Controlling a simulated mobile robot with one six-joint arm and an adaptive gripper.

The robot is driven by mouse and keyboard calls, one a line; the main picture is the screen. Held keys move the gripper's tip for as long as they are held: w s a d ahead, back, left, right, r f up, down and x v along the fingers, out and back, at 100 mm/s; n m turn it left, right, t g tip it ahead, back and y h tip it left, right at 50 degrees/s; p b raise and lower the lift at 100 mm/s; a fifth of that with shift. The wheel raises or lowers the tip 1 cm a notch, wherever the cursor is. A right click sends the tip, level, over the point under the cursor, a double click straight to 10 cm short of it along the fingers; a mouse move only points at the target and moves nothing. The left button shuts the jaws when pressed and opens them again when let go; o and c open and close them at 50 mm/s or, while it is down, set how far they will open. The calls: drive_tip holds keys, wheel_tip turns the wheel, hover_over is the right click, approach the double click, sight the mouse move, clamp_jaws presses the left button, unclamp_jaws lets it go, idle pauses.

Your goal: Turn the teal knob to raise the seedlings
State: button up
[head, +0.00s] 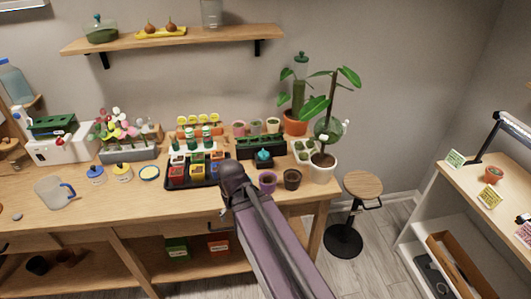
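The teal knob (263,154) sits on a small dark block at the front of a black planter (244,153), towards the right of the wooden bench. Low green seedlings (262,141) show along the planter's top; at this size I cannot tell how high they stand. My arm reaches up from the bottom of the picture, and its dark rounded joint is left of and nearer than the knob. No fingers of my gripper show, so its place and opening are hidden. Nothing of mine visibly touches the knob.
A black tray of coloured pots (171,183) stands left of the planter. A purple pot (267,182) and a brown pot (292,179) stand in front of the knob. A stool (362,185) stands beyond the bench.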

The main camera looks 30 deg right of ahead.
drive_tip(key=shift+n+t+y, duration=0.7)
drive_tip(key=shift+n, duration=0.2)
drive_tip(key=w+d+r+p, duration=0.1)
drive_tip(key=w+d+r, duration=0.1)
drive_tip(key=w+d, duration=0.1)
drive_tip(key=w+d+r+p, duration=0.2)
drive_tip(key=w+d, duration=0.1)
drive_tip(key=w, duration=0.2)
drive_tip(key=w+d+r+p, duration=0.2)
drive_tip(key=w+d, duration=0.1)
drive_tip(key=w, duration=0.1)
drive_tip(key=shift+d, duration=0.35)
drive_tip(key=n+t+p, duration=0.1)
drive_tip(key=t+p, duration=0.1)
drive_tip(key=p, duration=0.3)
approach(265, 152)
wheel_tip(265, 152, up, 4)
drive_tip(key=s, duration=0.3)
drive_tip(key=shift+w+d+n+y, duration=0.25)
drive_tip(key=shift+d+n+y, duration=0.05)
drive_tip(key=shift+d, duration=0.05)
drive_tip(key=shift+f, duration=0.15)
drive_tip(key=b+x, duration=0.8)
drive_tip(key=x, duration=0.1)
drive_tip(key=b+x, duration=0.4)
drive_tip(key=shift+w+a+f+b, duration=0.1)
drive_tip(key=shift+w+f+b, duration=0.05)
drive_tip(key=shift+w+b, duration=0.2)
drive_tip(key=c, duration=1.2)
